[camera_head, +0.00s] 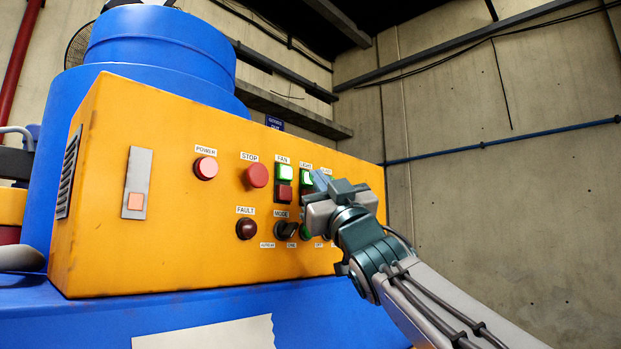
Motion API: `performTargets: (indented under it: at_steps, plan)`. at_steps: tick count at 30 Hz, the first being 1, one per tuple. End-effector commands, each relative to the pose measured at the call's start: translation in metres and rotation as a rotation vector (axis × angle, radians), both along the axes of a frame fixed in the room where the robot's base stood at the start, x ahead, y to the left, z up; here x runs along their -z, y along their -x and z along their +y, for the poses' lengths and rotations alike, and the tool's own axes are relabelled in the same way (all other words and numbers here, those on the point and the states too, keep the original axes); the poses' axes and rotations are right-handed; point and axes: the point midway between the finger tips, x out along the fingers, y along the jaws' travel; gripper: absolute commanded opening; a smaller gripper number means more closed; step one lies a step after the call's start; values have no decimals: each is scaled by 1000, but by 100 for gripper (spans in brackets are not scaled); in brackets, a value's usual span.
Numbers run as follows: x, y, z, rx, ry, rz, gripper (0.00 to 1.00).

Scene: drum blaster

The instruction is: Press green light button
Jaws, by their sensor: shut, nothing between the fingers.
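The green light button (306,177) is on the front of the yellow control box, under a label that reads LIGHT. My gripper (318,182) is shut and empty, with its tip just right of the green light button in the picture. I cannot tell whether the tip touches the panel. My gripper and wrist hide the lower part of the light switch and most of the controls to its right.
The yellow control box (110,235) sits on a blue base. Left of the light button are the fan buttons (285,173), a red stop button (257,175), a power lamp (206,168), a fault lamp (246,229) and a mode knob (285,231). Free room lies on the right.

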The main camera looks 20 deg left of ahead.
Motion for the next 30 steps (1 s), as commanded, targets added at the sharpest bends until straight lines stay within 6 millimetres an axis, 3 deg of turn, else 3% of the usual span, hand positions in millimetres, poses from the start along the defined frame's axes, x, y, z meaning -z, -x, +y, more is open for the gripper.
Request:
performTargets:
  at_steps: [23,30]
  plan:
    - [1,7,-17,0,1,1,0]
    - [1,14,-36,2,0,-2,0]
